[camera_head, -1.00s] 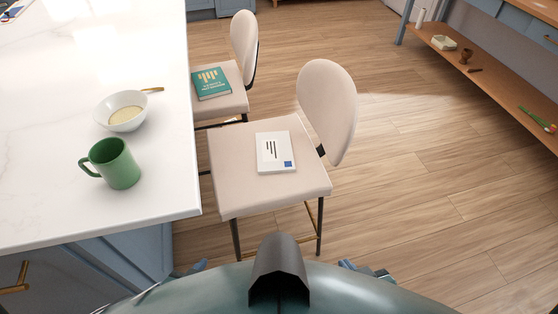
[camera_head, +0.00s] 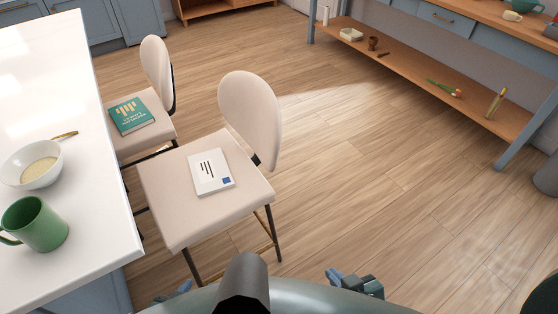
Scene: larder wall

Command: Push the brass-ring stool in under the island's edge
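The near stool (camera_head: 190,222) has a cream seat, a rounded cream back (camera_head: 250,112), dark legs and a brass foot bar (camera_head: 263,222). A white booklet (camera_head: 211,172) lies on its seat. It stands beside the island's white top (camera_head: 75,130), its seat just right of the edge. The far stool (camera_head: 157,72) is similar and carries a green book (camera_head: 131,115); its foot bar is mostly hidden. My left gripper (camera_head: 175,292) barely shows at the bottom edge, and my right gripper (camera_head: 353,281) is low, right of the near stool. Neither touches a stool; their finger gaps are unclear.
A bowl (camera_head: 38,165) and a green mug (camera_head: 36,224) stand on the island near its edge. Wooden floor (camera_head: 370,180) is clear right of the stools. A shelf unit (camera_head: 420,85) with small items runs along the right wall.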

